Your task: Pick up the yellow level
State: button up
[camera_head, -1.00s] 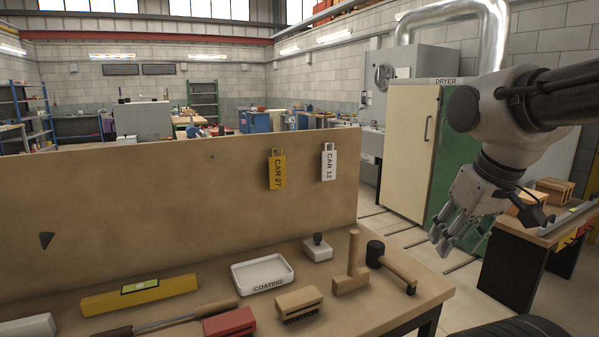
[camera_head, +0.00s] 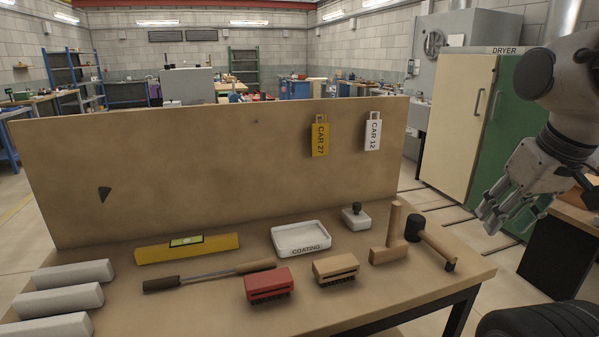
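The yellow level (camera_head: 215,243), a long bar with a green-yellow vial window on top, lies on the workbench (camera_head: 200,310) near the foot of the upright back board. My gripper (camera_head: 490,220) hangs at the right side of the view, beyond the bench's right end and well apart from the level. Its fingers point down and to the left, with nothing seen in them. How far apart the fingertips are is not clear.
In front of the level lies a long wooden-handled tool (camera_head: 210,275). A white COATING tray (camera_head: 300,238), red brush (camera_head: 269,285), tan brush (camera_head: 336,268), wooden mallet (camera_head: 389,250) and black-headed mallet (camera_head: 432,243) stand to the right. White blocks (camera_head: 65,274) lie left.

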aim_at(197, 245)
jog(key=j+u, duration=0.2)
jog(key=i+j+u, duration=0.25)
jog(key=j, duration=0.55)
jog(key=i+j, duration=0.15)
jog(key=j, duration=0.35)
